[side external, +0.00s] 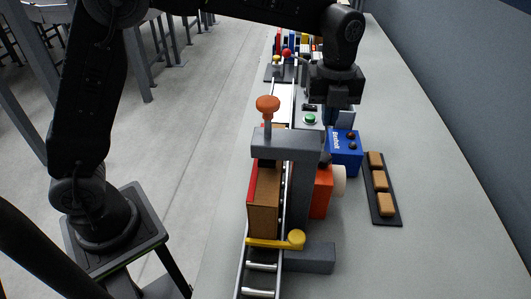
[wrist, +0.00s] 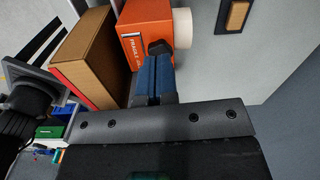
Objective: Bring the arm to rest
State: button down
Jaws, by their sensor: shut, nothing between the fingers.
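My gripper (side external: 342,117) hangs from my arm on the right side of the side external view, above the work surface near the blue box (side external: 345,155). In the wrist view its two blue fingers (wrist: 159,60) lie together, shut with nothing between them. Whether the fingertips touch anything below cannot be told. My arm is bent, reaching from the left across the top of the side view.
A grey gantry with an orange knob (side external: 267,104) straddles the roller conveyor (side external: 262,268), which carries a brown box (side external: 264,200). An orange box (side external: 321,192) sits beside it. A dark tray (side external: 388,217) holds brown blocks. The surface at far right is clear.

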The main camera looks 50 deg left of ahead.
jog(key=s+a+r+n+t, duration=0.2)
jog(key=s+a+r+n, duration=0.3)
jog(key=s+n, duration=0.2)
jog(key=s+a+n+t, duration=0.1)
jog(key=s+a+n, duration=0.2)
jog(key=s+n, duration=0.5)
jog(key=s+a+f+n+t, duration=0.1)
jog(key=s+a+n, duration=0.3)
jog(key=s+n, duration=0.5)
jog(key=shift+s+f+n+t, duration=0.15)
jog(key=shift+f+n+t, duration=0.1)
jog(key=shift+n+t, duration=0.6)
